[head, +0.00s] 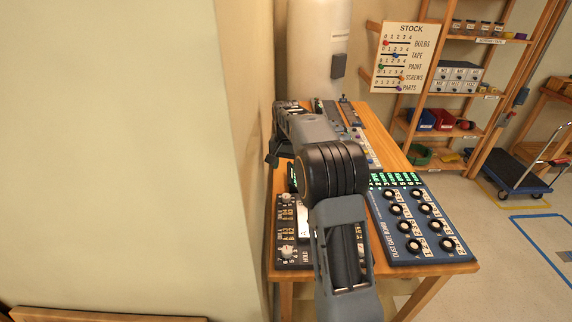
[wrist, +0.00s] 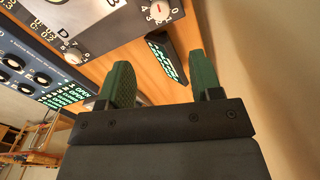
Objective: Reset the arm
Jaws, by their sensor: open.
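My gripper (wrist: 155,80) shows in the wrist view with its two green fingers apart and nothing between them. It points toward the wooden table (wrist: 140,65), over a gap between panels. A blue panel with several black knobs (head: 383,215) lies at the table's front right. A dark panel with dials (head: 290,251) lies at the front left, partly behind my arm.
A beige wall (head: 110,150) stands close on the left of the table. A white column (head: 318,50) is behind it. A STOCK board (head: 404,57) and wooden shelves (head: 459,85) stand at the back right. A blue cart (head: 512,176) is on the open floor at right.

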